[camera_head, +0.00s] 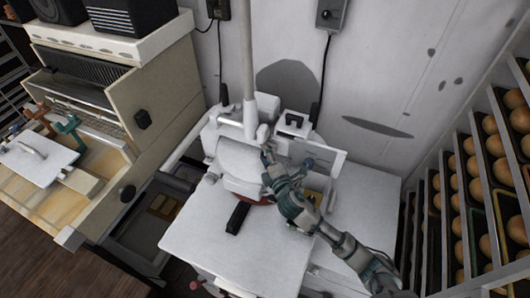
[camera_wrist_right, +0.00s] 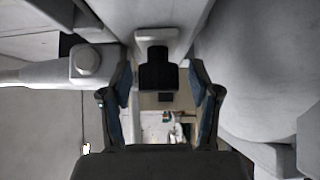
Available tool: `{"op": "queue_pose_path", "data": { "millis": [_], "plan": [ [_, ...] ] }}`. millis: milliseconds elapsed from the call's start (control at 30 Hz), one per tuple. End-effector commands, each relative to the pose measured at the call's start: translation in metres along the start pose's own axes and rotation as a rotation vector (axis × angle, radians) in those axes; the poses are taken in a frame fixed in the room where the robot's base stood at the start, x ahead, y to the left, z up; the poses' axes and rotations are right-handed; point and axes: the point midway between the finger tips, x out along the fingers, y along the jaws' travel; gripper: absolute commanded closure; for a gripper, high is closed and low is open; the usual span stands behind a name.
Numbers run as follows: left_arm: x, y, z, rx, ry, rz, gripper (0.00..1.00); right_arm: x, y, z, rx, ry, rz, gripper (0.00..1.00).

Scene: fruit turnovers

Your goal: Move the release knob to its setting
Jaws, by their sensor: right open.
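My right gripper (camera_head: 268,158) reaches in from the lower right to the white machine (camera_head: 240,163). In the right wrist view its two blue-padded fingers (camera_wrist_right: 160,92) stand apart. A black knob-like block (camera_wrist_right: 157,70) on a pale bar shows between and beyond them, with no visible contact; I cannot tell for certain that it is the release knob. In the head view the gripper and arm hide part of the machine's right side, and I cannot pick out this block there. My left gripper is not in view.
Racks of round fruit (camera_head: 490,125) stand at the right. A beige cabinet (camera_head: 165,85) with a dark knob (camera_head: 142,119) stands at the left. The wall is close behind.

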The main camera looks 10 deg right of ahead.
Motion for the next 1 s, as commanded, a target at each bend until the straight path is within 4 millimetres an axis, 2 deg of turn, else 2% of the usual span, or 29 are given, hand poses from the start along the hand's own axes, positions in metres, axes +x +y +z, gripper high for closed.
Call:
{"op": "queue_pose_path", "data": {
  "millis": [233, 267, 500, 700, 900, 1000],
  "plan": [
    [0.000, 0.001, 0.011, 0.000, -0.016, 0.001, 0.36, 0.001, 0.000, 0.001, 0.000, 0.000, 0.000, 0.38],
    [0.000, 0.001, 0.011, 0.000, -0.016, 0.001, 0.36, 0.001, 0.000, 0.000, 0.000, 0.000, 0.000, 0.41],
    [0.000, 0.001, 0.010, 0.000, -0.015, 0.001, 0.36, 0.001, -0.001, 0.000, 0.000, -0.001, -0.001, 1.00],
    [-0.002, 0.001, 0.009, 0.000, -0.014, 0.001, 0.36, -0.001, -0.002, 0.003, 0.000, -0.002, -0.005, 1.00],
    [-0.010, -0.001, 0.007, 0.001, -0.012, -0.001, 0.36, -0.023, -0.003, 0.026, 0.001, -0.003, -0.008, 1.00],
    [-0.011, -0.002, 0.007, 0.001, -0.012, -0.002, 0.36, -0.030, -0.003, 0.030, 0.001, 0.000, -0.009, 1.00]
  ]
}}
